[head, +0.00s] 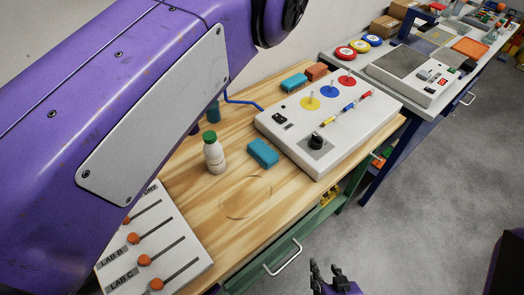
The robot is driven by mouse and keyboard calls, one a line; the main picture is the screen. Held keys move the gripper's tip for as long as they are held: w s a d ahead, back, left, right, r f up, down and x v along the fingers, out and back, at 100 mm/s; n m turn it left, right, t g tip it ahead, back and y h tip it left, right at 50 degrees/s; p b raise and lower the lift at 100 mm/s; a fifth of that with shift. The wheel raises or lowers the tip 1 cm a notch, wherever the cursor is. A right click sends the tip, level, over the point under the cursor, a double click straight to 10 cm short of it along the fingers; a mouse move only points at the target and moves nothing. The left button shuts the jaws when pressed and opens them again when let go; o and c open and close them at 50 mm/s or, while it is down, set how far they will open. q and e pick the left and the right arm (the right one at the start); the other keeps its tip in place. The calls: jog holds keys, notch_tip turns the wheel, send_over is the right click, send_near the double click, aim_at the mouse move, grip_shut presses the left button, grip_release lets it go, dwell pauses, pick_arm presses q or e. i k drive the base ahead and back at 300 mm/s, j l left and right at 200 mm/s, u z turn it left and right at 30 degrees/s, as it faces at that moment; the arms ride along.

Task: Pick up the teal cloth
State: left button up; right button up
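Two teal folded pieces lie on the wooden bench. One teal piece (263,152) lies in front of the white control box, right of the white bottle. The other teal piece (294,83) lies behind the box, beside an orange-brown piece. Both look like thick blocks, and I cannot tell which is the teal cloth. My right gripper (326,278) is at the bottom edge, off the bench over the floor, apart from both. Its dark fingers are spread with nothing visible between them. My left gripper is not in view; a large purple arm covers the left side.
The white control box (360,130) with coloured discs fills the bench's right end. A green-capped bottle (214,156) stands near the front teal piece. A slider panel (165,245) lies at the lower left. Bare wood (215,215) is free between them. A drawer handle (282,258) sticks out in front.

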aim_at(261, 152)
jog(key=k+l, duration=0.8)
jog(key=l, duration=0.1)
